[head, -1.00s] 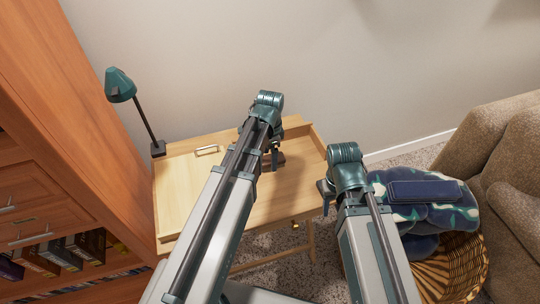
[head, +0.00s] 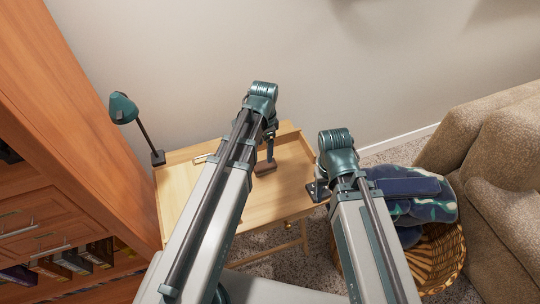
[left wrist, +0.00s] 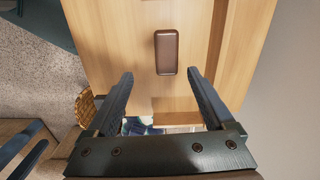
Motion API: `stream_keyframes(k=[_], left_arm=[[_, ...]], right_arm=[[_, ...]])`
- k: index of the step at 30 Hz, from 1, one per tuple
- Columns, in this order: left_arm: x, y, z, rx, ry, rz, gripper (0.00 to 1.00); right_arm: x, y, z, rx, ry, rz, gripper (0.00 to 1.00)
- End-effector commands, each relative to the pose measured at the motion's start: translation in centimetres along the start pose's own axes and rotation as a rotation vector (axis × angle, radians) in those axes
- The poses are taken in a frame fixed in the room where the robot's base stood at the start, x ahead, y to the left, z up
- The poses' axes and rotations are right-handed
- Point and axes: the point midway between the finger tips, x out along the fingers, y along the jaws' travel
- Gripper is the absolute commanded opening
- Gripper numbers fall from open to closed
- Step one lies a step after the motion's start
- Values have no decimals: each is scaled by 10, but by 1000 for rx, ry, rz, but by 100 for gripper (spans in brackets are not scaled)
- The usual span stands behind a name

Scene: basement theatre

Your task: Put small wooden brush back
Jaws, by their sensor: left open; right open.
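The small wooden brush (head: 265,168) shows as a dark brown block on the light wooden desk (head: 175,195). In the left wrist view the brush (left wrist: 166,52) is a rounded brown rectangle lying flat on the desk top (left wrist: 120,45); I see no bristles. My left gripper (head: 269,142) is over the desk beside the brush. In the left wrist view its open fingers (left wrist: 160,78) are empty, with the brush beyond the fingertips, roughly centred between them. My right gripper (head: 317,191) is open near the desk's right edge, apparently empty.
A green lamp (head: 123,108) stands at the desk's back left corner. A wooden cabinet (head: 85,140) is on the left. A wicker basket (head: 440,250) with a blue patterned blanket (head: 410,188) and a brown sofa (head: 490,150) are on the right. A wall is behind the desk.

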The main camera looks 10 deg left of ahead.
Motion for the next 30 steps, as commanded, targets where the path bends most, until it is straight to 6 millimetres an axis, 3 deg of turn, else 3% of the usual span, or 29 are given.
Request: stream_keyframes(k=[6,12,17,26,30], left_arm=[[0,93,-6,-271,-46,-20,87],[-1,149,-2,-504,-72,-56,87],[-2,164,0,-587,-79,-70,87],[-2,164,-1,-597,-79,-71,87],[-15,164,-1,-597,-79,-71,87]], right_arm=[[0,0,0,0,0,0,50],[0,0,0,0,0,0,50],[0,0,0,0,0,0,50],[0,0,0,0,0,0,50],[-13,1,1,0,0,0,50]])
